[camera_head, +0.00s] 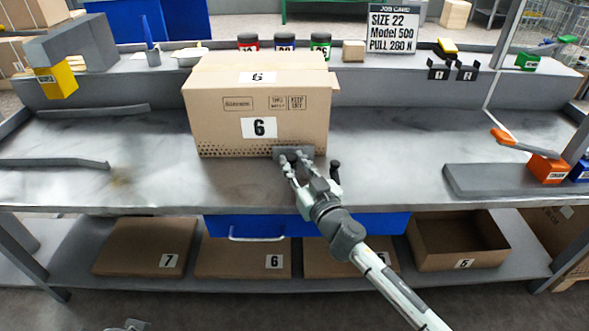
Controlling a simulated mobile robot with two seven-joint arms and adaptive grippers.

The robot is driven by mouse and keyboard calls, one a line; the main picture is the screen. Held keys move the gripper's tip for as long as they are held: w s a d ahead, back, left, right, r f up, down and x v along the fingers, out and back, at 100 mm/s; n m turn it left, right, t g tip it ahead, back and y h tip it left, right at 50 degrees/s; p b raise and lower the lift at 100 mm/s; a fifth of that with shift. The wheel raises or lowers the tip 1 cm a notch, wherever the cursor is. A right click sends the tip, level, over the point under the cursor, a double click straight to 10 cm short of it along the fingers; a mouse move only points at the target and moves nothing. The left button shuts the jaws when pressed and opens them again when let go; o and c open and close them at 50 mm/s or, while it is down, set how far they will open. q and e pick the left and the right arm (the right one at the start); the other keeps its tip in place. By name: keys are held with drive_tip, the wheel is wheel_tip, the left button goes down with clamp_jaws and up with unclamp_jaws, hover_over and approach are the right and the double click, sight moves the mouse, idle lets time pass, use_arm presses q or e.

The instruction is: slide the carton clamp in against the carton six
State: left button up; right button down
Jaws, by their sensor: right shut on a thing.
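Carton six (213,118), a large brown box labelled 6, stands upright on the steel bench, left of the middle. A dark grey block, which I take to be the carton clamp (307,151), sits low at the carton's front face near its right corner. My right gripper (290,161) reaches in from the lower right and is shut on this block. The block looks very close to the carton; I cannot tell whether they touch. The gripper hides part of the block. My left gripper is not clearly in view.
Long grey bars (55,163) lie on the bench at the left. A raised grey plate (490,181) with an orange-handled tool (546,167) is at the right. A job card (394,30) and several small jars stand behind. Lower-shelf boxes (461,244) sit beneath.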

drive_tip(key=c, duration=1.3)
unclamp_jaws()
drive_tip(key=shift+o, duration=0.2)
drive_tip(key=shift+s, duration=0.1)
drive_tip(key=v, duration=1.1)
drive_tip(key=shift+s+d, duration=0.2)
drive_tip(key=shift+s, duration=0.15)
drive_tip(key=shift+c, duration=0.2)
